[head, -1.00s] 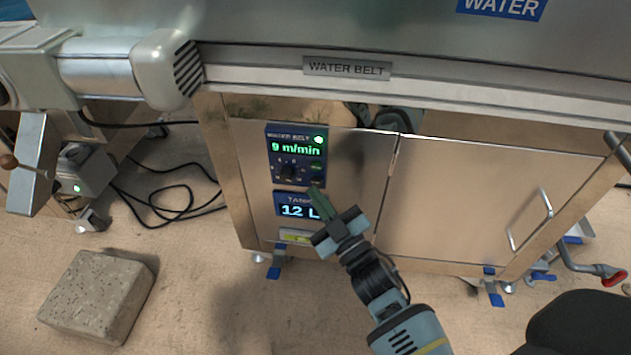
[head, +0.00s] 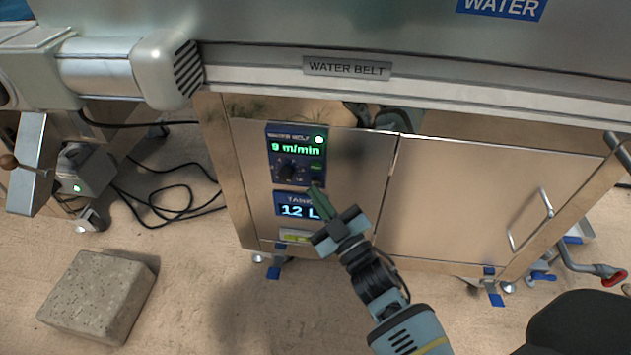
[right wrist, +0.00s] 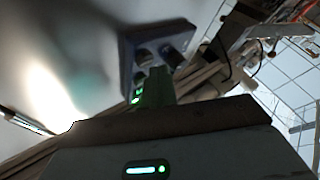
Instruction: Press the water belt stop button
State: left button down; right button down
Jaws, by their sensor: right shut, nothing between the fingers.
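The water belt control panel (head: 297,155) is a dark blue box on the cabinet's left door. It shows a lit green lamp (head: 319,139), the green text "9 m/min", a black knob (head: 288,170) and a green button (head: 316,167) to the knob's right. The red stop button cannot be made out. My right gripper (head: 318,193) is shut and empty, its green fingertips just below the panel's lower right, over the tank display's edge. In the right wrist view the panel (right wrist: 157,50) lies beyond the fingers (right wrist: 157,88); contact cannot be told. My left gripper is out of view.
A tank display (head: 296,206) reading "12 L" sits below the panel. A door handle (head: 530,219) is at the right. A stone block (head: 97,297) and black cables (head: 168,205) lie on the floor at the left. The machine's metal ledge (head: 450,85) overhangs the cabinet.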

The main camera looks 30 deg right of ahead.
jog(key=shift+w+d, duration=0.1)
jog(key=shift+w+d, duration=0.15)
jog(key=shift+w, duration=0.1)
dwell(0.5)
jog(key=shift+s+a, duration=0.25)
jog(key=shift+s, duration=0.15)
